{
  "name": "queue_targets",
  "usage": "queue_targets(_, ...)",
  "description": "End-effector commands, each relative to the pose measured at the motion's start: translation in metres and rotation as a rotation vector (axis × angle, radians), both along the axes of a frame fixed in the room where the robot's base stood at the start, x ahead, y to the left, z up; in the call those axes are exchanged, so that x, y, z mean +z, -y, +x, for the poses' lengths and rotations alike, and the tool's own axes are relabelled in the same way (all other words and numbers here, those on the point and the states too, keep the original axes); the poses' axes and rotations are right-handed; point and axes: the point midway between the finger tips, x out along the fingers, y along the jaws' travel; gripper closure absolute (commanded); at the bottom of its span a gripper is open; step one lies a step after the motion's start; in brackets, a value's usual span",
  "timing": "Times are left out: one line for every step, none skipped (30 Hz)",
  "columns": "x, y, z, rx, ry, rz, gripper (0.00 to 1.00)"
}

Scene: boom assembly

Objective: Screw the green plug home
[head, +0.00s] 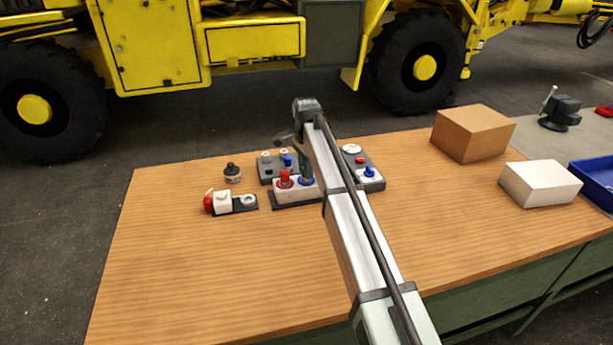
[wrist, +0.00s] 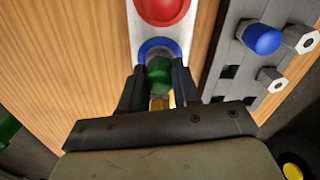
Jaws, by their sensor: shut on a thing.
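The green plug (wrist: 159,76) is between the two fingers of my gripper (wrist: 158,72) in the wrist view, and the fingers are shut on it. Its far end meets the blue ring (wrist: 158,44) on the white block (wrist: 140,30); how deep it sits is hidden. In the head view the white block (head: 282,196) stands on the wooden bench, with my gripper above its right end. Only a sliver of green (head: 305,170) shows there, mostly covered by my arm. A red fitting (head: 284,178) stands beside it on the block; its round top (wrist: 162,8) fills the wrist view's upper edge.
A grey block with a blue knob (head: 370,172) is close on the right, and another grey block (head: 265,170) is behind. A white fitting with a red knob (head: 222,202) and a dark-capped part (head: 232,172) are left. Boxes (head: 472,135) stand right. The front left bench is clear.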

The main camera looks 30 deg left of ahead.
Motion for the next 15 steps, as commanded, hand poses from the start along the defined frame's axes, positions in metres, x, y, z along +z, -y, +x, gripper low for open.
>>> queue_targets(-0.0003,0.0001,-0.0001,-0.046,0.000,0.000,1.00)
queue_targets(-0.0004,0.0000,0.0000,-0.074,0.000,0.000,1.00)
queue_targets(-0.0004,0.0001,-0.0001,-0.108,0.000,0.000,1.00)
queue_targets(-0.0005,0.0000,0.0000,-0.130,0.000,0.000,1.00)
queue_targets(-0.0005,0.0000,0.0000,-0.149,0.000,0.000,1.00)
queue_targets(-0.0005,0.0000,0.0000,-0.170,0.000,0.000,1.00)
queue_targets(-0.0006,0.0000,0.0000,-0.181,0.000,0.000,1.00)
queue_targets(-0.0006,0.0000,0.0000,-0.190,0.000,0.000,1.00)
queue_targets(-0.0006,0.0000,0.0000,-0.198,0.000,0.000,1.00)
queue_targets(-0.0006,0.0000,0.0000,-0.200,0.000,0.000,1.00)
queue_targets(-0.0006,0.0000,0.0000,-0.201,0.000,0.000,1.00)
queue_targets(-0.0006,0.0000,0.0000,-0.201,0.000,0.000,1.00)
queue_targets(-0.0006,0.0000,0.0000,-0.201,0.000,0.000,1.00)
queue_targets(-0.0006,0.0000,0.0000,-0.200,0.000,0.000,1.00)
queue_targets(-0.0006,0.0000,0.0000,-0.200,0.000,0.000,1.00)
